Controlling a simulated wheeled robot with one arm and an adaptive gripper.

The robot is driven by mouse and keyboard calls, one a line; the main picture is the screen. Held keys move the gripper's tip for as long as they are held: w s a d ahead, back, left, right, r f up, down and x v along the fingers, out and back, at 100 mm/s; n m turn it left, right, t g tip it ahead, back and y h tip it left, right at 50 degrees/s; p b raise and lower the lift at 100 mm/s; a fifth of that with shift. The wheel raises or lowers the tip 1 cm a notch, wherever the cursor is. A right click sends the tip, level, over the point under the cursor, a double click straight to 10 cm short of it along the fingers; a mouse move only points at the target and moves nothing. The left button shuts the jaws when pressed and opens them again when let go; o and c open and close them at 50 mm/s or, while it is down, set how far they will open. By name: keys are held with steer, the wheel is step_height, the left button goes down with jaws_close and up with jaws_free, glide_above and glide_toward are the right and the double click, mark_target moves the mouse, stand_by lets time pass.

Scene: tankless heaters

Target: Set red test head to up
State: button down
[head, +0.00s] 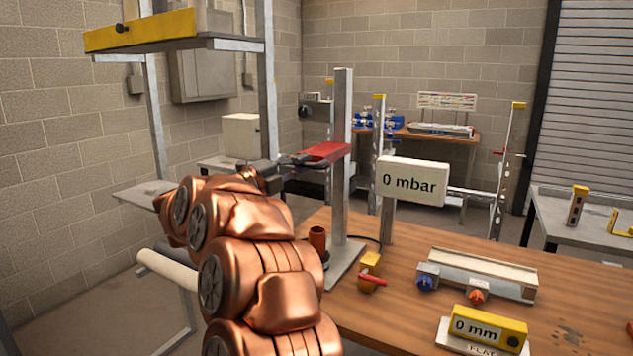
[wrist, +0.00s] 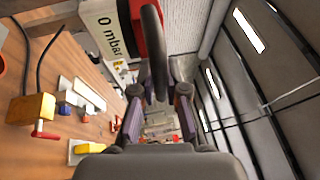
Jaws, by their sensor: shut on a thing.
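The red test head (head: 325,151) is a flat red piece on the upright grey post (head: 342,205), raised well above the wooden bench. Its red side also shows at the top of the wrist view (wrist: 138,22). A dark handle (wrist: 152,50) reaches from it toward my gripper. My gripper (head: 283,163) is at the left end of the head, shut on this handle. In the wrist view my gripper (wrist: 158,95) has a finger on each side of the handle. My copper-coloured arm hides part of the bench's left side.
A white "0 mbar" display (head: 412,181) stands just right of the post. On the bench (head: 400,315) are a copper-coloured cup (head: 317,239), a yellow valve with a red lever (head: 371,272), a unit with blue and orange knobs (head: 480,275) and a yellow "0 mm" gauge (head: 486,327).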

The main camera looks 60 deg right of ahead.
step_height(320, 180, up, 2)
steer(key=shift+w+r, duration=0.1)
steer(key=shift+r, duration=0.1)
steer(key=c, duration=1.2)
jaws_free()
steer(key=shift+f, duration=0.1)
steer(key=shift+a, duration=0.1)
steer(key=v, duration=1.2)
steer(key=shift+f, duration=0.15)
